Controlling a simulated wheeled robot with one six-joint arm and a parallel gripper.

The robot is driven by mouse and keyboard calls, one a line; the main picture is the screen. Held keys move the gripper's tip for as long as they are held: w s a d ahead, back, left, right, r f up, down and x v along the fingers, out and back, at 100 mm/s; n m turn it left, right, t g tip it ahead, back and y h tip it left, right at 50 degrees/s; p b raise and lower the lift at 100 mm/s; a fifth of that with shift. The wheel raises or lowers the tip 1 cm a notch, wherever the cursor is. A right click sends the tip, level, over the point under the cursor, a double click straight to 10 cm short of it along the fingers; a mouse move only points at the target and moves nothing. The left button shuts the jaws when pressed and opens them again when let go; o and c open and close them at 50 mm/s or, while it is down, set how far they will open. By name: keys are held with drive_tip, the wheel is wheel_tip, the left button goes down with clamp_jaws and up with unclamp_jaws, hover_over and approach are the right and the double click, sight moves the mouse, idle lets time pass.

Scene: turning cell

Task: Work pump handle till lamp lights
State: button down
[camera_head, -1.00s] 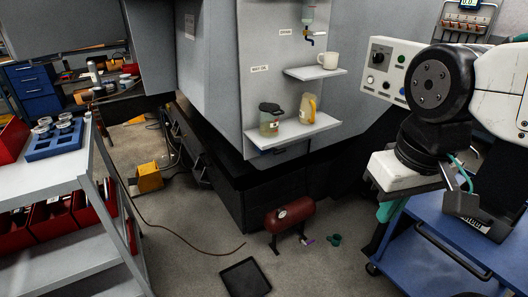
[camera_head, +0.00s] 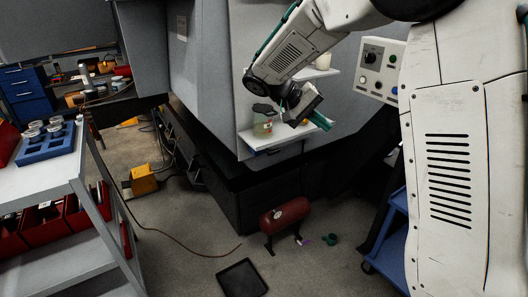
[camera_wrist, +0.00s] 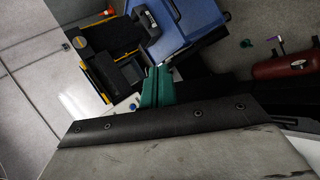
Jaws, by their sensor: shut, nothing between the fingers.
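My gripper (camera_head: 325,125) is shut and empty, its green fingers in front of the right part of the small wall shelf (camera_head: 262,138). The fingers also show shut in the wrist view (camera_wrist: 156,88). A grey control box (camera_head: 382,68) with a black knob, buttons and small lamps is right of the gripper, partly behind my arm. I cannot tell from its small size whether a lamp on it is lit. No pump handle can be made out for certain. A red tank (camera_head: 285,215) with a round gauge stands on the floor below; it also shows in the wrist view (camera_wrist: 280,66).
A lidded pot (camera_head: 264,126) stands on the shelf beside my gripper. A black tray (camera_head: 242,278), a yellow unit (camera_head: 143,180) and a hose lie on the floor. A metal rack (camera_head: 60,180) is at left. A blue cart (camera_head: 385,235) is partly behind my arm.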

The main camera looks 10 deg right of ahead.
drive_tip(key=w+a+f+t+h, duration=0.1)
drive_tip(key=w+a+f+h, duration=0.1)
drive_tip(key=w+f, duration=0.45)
drive_tip(key=w+a+f+t+h, duration=0.1)
drive_tip(key=w+a+f+h, duration=0.15)
drive_tip(key=w+f, duration=0.35)
drive_tip(key=m+t+h, duration=0.5)
drive_tip(key=t+h, duration=0.1)
drive_tip(key=t, duration=0.6)
approach(267, 150)
drive_tip(key=s+a, duration=0.1)
drive_tip(key=a, duration=0.1)
drive_tip(key=shift+r, duration=0.35)
drive_tip(key=x, duration=1)
drive_tip(key=shift+s+d, duration=0.1)
drive_tip(key=shift+d, duration=0.05)
